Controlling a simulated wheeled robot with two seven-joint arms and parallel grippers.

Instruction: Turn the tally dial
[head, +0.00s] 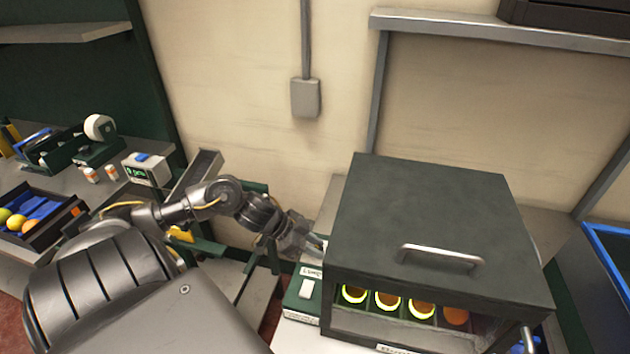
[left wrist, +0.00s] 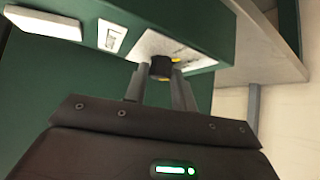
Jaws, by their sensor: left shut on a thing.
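The tally dial (left wrist: 160,67) is a small dark knob on a light grey panel with yellow marks, seen in the left wrist view. My left gripper (left wrist: 159,76) has one finger on each side of it and is shut on it. In the head view my left gripper (head: 308,243) reaches the left side of the dark green box (head: 430,215), and I cannot make out the dial there. My right gripper is not in view.
The box has a metal handle (head: 440,258) and an open front with several round orange things inside, some ringed in bright yellow-green. A green unit with a white switch (head: 304,288) stands at its left. A tray of fruit (head: 62,237) lies at far left.

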